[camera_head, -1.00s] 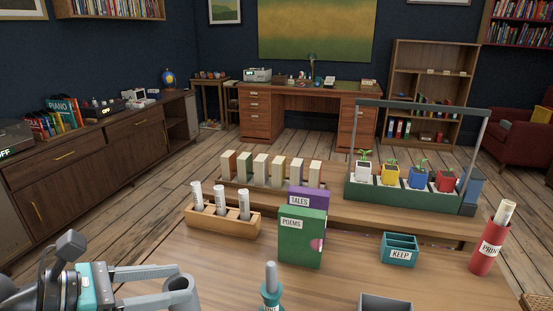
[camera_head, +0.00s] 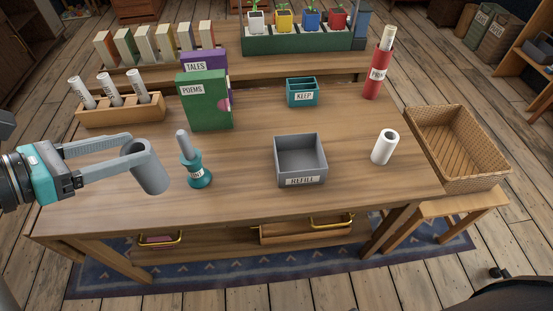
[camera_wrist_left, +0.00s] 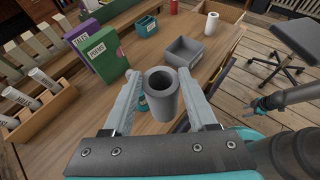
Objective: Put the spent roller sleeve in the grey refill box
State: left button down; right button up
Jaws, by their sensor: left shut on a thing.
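My left gripper (camera_head: 140,165) is shut on a grey hollow roller sleeve (camera_head: 149,168), held upright above the table's left front. The sleeve also shows between the fingers in the left wrist view (camera_wrist_left: 162,100). The grey refill box (camera_head: 300,160), labelled REFILL, stands open and empty at the table's front middle, to the right of the sleeve and apart from it. A white hollow roll (camera_head: 384,147) stands on the table right of the box. What looks like my right gripper (camera_wrist_left: 262,104) shows small at the right of the left wrist view; its jaws are unclear.
A teal stamp-like thing (camera_head: 195,165) stands between the sleeve and the box. A green POEMS box (camera_head: 205,105), teal KEEP box (camera_head: 302,93), roll rack (camera_head: 120,112) and red tube (camera_head: 377,75) stand farther back. A wicker basket (camera_head: 460,150) is at the right.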

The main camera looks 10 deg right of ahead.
aim_at(291, 165)
jog(key=z, duration=0.7)
jog(key=j+z, duration=0.1)
jog(key=j, duration=0.3)
jog(key=i+l, duration=0.1)
jog(key=i, duration=0.1)
